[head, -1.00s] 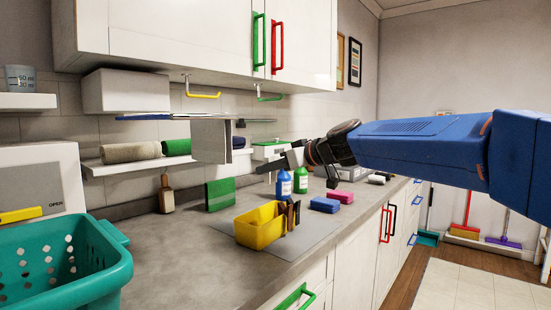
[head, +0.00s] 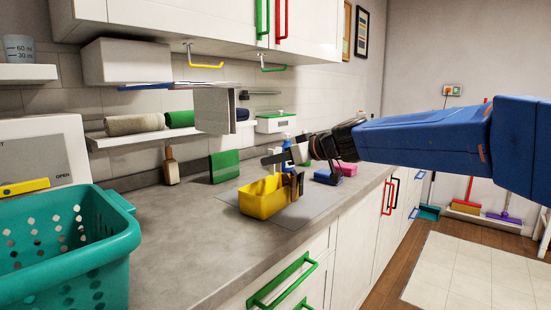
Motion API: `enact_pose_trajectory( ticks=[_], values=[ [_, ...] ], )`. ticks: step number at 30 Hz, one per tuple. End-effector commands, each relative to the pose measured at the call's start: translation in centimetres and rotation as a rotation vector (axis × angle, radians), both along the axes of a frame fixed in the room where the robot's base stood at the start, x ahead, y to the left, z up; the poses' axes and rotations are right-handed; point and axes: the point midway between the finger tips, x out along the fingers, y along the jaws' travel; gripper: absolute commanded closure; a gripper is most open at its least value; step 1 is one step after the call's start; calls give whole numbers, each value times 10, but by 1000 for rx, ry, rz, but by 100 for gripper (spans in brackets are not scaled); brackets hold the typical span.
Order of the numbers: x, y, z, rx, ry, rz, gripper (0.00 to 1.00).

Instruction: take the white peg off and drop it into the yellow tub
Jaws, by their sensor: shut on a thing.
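The yellow tub (head: 256,202) stands on a grey mat on the counter. Brown and dark pegs (head: 292,186) stand at its right end; I cannot tell if they are clipped to the rim. My gripper (head: 284,155) reaches in from the right, above and behind the tub's right end, apart from it. It is shut on a small white piece, the white peg (head: 300,150), which is partly hidden by the dark fingers.
A blue bottle (head: 287,146) stands behind my gripper. Blue and pink blocks (head: 345,168) lie to its right. A teal basket (head: 60,250) fills the near left. The wall cabinets (head: 200,20) hang above.

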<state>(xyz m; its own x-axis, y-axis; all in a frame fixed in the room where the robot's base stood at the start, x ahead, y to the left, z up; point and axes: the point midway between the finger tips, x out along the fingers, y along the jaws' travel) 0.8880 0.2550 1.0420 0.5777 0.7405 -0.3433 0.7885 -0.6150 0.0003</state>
Motion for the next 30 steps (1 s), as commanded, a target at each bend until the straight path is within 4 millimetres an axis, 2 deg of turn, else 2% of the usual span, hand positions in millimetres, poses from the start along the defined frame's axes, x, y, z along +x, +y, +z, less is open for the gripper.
enact_pose_trajectory(
  ticks=[1,2,4,17,20,30],
  values=[
    [0,0,0,0,0,0,92],
    [0,0,0,0,0,0,67],
    [0,0,0,0,0,0,51],
    [-4,-6,4,1,-1,-1,50],
    [-12,-16,8,1,-1,-1,50],
    [-50,-66,31,1,-2,-3,50]
  ],
)
